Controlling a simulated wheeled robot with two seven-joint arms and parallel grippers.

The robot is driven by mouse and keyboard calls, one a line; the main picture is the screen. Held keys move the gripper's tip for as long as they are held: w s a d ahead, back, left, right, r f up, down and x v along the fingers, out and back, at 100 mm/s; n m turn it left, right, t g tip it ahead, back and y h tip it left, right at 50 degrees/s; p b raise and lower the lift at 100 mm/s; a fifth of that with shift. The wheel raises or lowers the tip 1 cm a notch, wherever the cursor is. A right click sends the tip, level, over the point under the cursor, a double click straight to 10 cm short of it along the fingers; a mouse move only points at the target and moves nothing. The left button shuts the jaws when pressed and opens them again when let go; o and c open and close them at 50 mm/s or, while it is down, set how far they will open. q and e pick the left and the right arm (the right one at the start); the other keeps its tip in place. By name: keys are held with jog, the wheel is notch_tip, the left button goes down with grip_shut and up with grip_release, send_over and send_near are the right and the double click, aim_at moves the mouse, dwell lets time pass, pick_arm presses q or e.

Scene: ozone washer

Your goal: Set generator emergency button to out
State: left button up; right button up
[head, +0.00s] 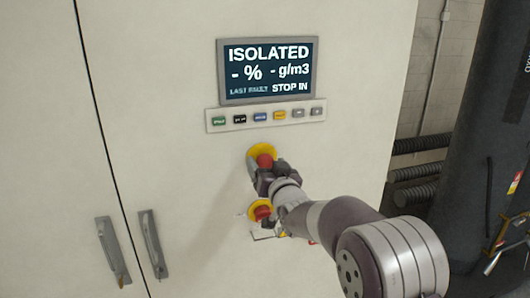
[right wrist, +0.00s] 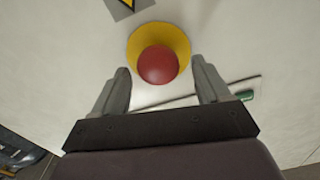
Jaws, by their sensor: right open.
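A red mushroom button on a yellow round plate (head: 264,159) sits on the cabinet front below the display. A second red knob with a yellow plate (head: 261,212) sits lower, partly hidden by my right arm. My right gripper (head: 268,172) is open at the upper button, its fingers partly covering it. In the right wrist view a red button (right wrist: 158,64) lies between the two spread fingers, with nothing gripped. I cannot tell whether the fingers touch it. The display (head: 268,70) reads "ISOLATED" and "STOP IN". My left gripper is not in view.
A strip of coloured keys (head: 266,116) runs under the display. Two cabinet door handles (head: 153,244) stand at the lower left. Dark ribbed pipes (head: 415,183) and a large dark cylinder (head: 475,130) are to the right. The cabinet face left of the buttons is clear.

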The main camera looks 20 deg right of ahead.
jog(key=shift+w, duration=1.25)
jog(key=shift+s, duration=0.15)
grip_shut()
jog(key=shift+s+f+b, duration=0.35)
jog(key=shift+s+b, duration=0.05)
jog(key=shift+b, duration=0.75)
jog(key=shift+s+r, duration=0.2)
jog(key=shift+r, duration=0.1)
grip_release()
